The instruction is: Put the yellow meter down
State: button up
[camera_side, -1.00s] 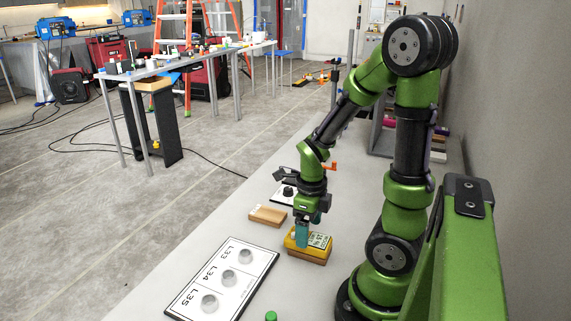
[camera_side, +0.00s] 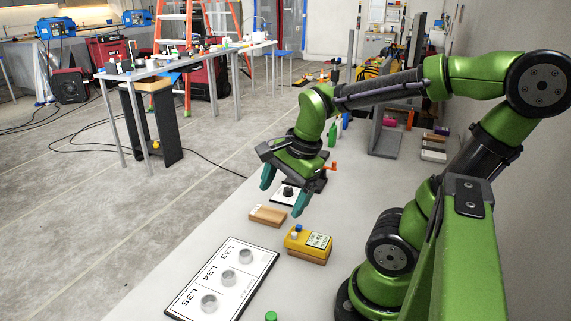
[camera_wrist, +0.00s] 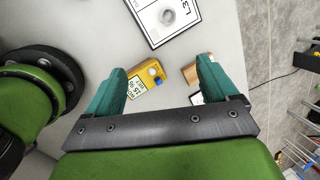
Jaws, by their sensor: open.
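The yellow meter (camera_side: 308,240) sits on a wooden block (camera_side: 308,256) on the table, with a blue and a white knob and a label on its top. It also shows in the wrist view (camera_wrist: 150,75), between and beyond my fingers. My gripper (camera_side: 283,196) is open and empty, raised above the table and apart from the meter, to its upper left in the side view. In the wrist view my gripper's teal fingers (camera_wrist: 160,78) are spread wide with nothing held.
A white board (camera_side: 223,280) with several round holders lies at the front left. A small white-based device (camera_side: 287,193) stands beneath my gripper. A green-capped item (camera_side: 271,316) is at the bottom edge.

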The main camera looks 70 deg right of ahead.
jog(key=a+r+n+t, duration=0.1)
jog(key=a+n, duration=0.3)
jog(key=n, duration=0.4)
jog(key=a+r+n+t+y, duration=0.1)
jog(key=a+r+n, duration=0.3)
jog(key=n, duration=0.5)
jog(key=shift+w+a+r+t, duration=0.15)
jog(key=shift+w+t, duration=0.1)
jog(key=shift+t, duration=0.55)
